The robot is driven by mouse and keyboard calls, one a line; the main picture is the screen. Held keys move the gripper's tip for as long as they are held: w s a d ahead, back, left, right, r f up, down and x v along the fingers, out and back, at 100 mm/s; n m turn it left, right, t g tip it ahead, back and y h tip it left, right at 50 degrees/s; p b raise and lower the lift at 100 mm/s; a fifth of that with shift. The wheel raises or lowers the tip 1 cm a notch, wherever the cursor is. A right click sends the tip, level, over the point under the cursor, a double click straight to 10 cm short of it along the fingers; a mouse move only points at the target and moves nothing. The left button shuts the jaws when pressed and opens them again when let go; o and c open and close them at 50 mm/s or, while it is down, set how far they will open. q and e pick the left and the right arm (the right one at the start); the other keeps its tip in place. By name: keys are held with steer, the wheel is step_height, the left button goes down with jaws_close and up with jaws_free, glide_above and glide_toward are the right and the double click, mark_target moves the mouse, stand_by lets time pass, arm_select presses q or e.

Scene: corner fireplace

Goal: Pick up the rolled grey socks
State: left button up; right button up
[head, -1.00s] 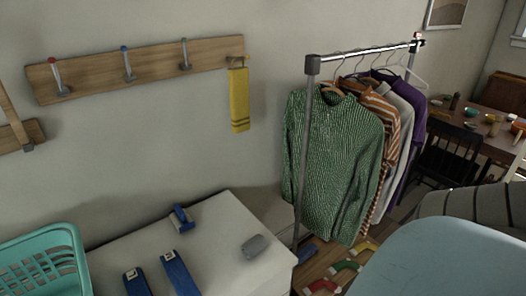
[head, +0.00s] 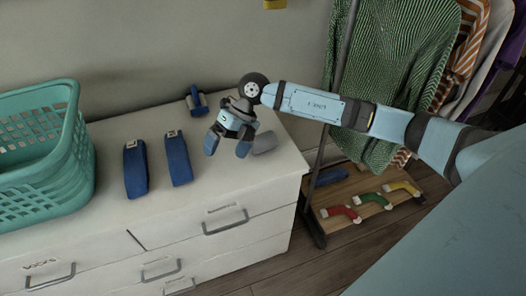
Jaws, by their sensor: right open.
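The rolled grey socks (head: 265,143) lie on the white dresser top near its right end, as a small grey bundle. My right gripper (head: 227,146) is open, with its two blue-tipped fingers pointing down just left of the socks. It looks empty and apart from them, though its height above the dresser is hard to judge. The gripper and wrist stand close to the socks, which still show beside the right finger. My left gripper is not in view.
Two long blue rolled items (head: 178,158) lie on the white dresser (head: 110,236), with another blue item (head: 196,100) behind. A teal basket (head: 80,190) stands at the left. A clothes rack with a green sweater (head: 395,60) and colourful socks (head: 372,199) on its shelf is at the right.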

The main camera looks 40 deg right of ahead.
mark_target(264, 136)
steer(key=w+d+r+m+t+h+b, duration=0.1)
steer(key=w+d+h, duration=0.25)
steer(key=d, duration=0.35)
steer(key=w+d+r+m+h+b, duration=0.1)
steer(key=w+d+h, duration=0.1)
steer(key=d+h, duration=0.35)
steer(key=shift+y, duration=0.8)
steer(key=f, duration=0.2)
steer(key=d+f, duration=0.1)
steer(key=f, duration=0.2)
steer(key=d+f, duration=0.1)
steer(key=f, duration=0.1)
steer(key=shift+s+d+f, duration=0.15)
steer(key=shift+s+d, duration=0.05)
steer(key=shift+d, duration=0.05)
steer(key=shift+a+f, duration=0.15)
steer(key=shift+f, duration=2.75)
steer(key=c, duration=0.6)
